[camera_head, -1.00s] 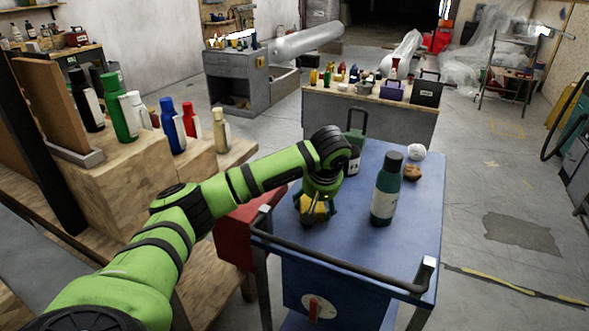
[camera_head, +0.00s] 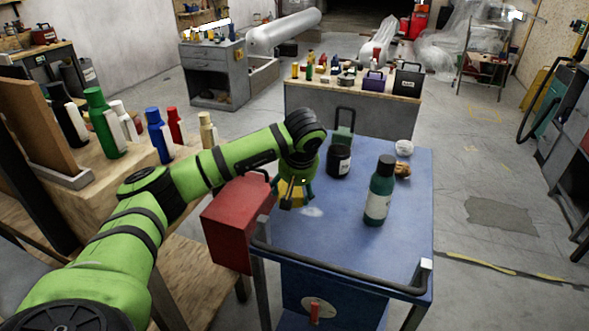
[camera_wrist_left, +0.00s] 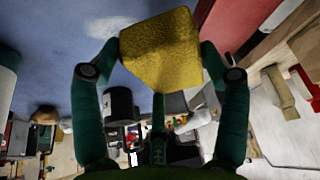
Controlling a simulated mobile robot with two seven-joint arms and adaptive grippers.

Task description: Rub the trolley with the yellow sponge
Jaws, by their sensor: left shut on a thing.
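The blue trolley (camera_head: 335,235) stands in front of me with a dark push handle at its near edge. My left gripper (camera_head: 291,200) is over the left part of its top. It is shut on the yellow sponge (camera_wrist_left: 162,50), which the wrist view shows clearly between the two green fingers. In the head view the sponge (camera_head: 293,192) is mostly hidden by the gripper. I cannot tell whether it touches the trolley top. A pale smudge (camera_head: 312,211) lies on the top just right of the gripper. My right gripper is not in view.
On the trolley stand a teal bottle (camera_head: 379,190), a dark jar (camera_head: 339,160), a white ball (camera_head: 404,147) and a brown lump (camera_head: 402,169). A red box (camera_head: 232,225) is at the trolley's left side. A wooden bench with several bottles is at left.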

